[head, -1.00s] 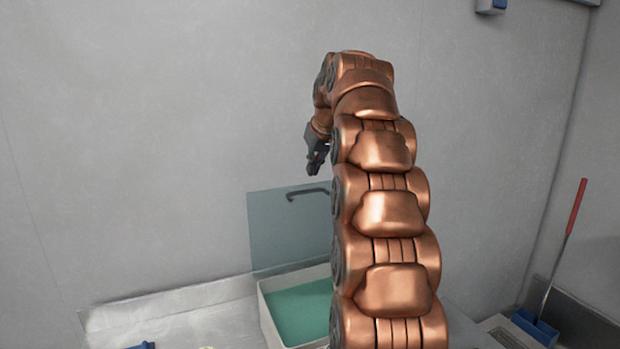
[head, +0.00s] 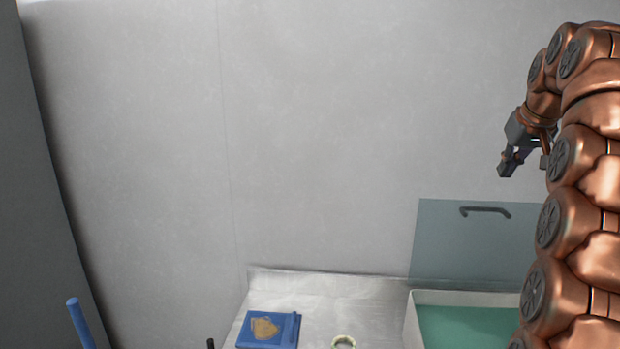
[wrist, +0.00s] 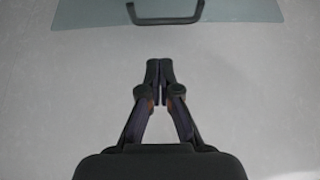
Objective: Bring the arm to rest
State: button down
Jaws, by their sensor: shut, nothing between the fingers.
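My gripper (head: 508,165) hangs at the end of my raised copper arm, on the right of the head view. It is well above the worktop and in front of the grey wall. In the wrist view my gripper (wrist: 159,68) has its fingertips together with nothing between them. Nothing touches it.
Below stands a pale box (head: 412,325) with a green inside and a raised glassy lid (head: 450,240) with a dark handle (head: 485,211). A blue block (head: 285,325) with a tan patch and a pale ring (head: 343,342) are on the metal worktop (head: 340,290). A blue rod (head: 80,322) stands at lower left.

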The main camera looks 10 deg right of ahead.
jog(key=s+a+f+n+g+y, duration=0.1)
jog(key=s+a+f, duration=0.35)
jog(key=a, duration=0.25)
jog(key=s+a+f+g, duration=0.25)
jog(key=a+f, duration=0.25)
jog(key=a, duration=0.3)
jog(key=s+a+f+n+y, duration=0.1)
jog(key=s+a+f, duration=0.35)
jog(key=a, duration=0.25)
jog(key=s+a+f+g, duration=0.2)
jog(key=s+a+f, duration=0.2)
jog(key=s+f, duration=0.5)
jog(key=s+a+f+g, duration=0.2)
jog(key=s+a+f, duration=0.2)
jog(key=s+f, duration=0.5)
jog(key=s, duration=0.6)
jog(key=shift+s+a+f+n+h, duration=0.15)
jog(key=shift+s+n+h, duration=0.15)
jog(key=shift+n, duration=0.1)
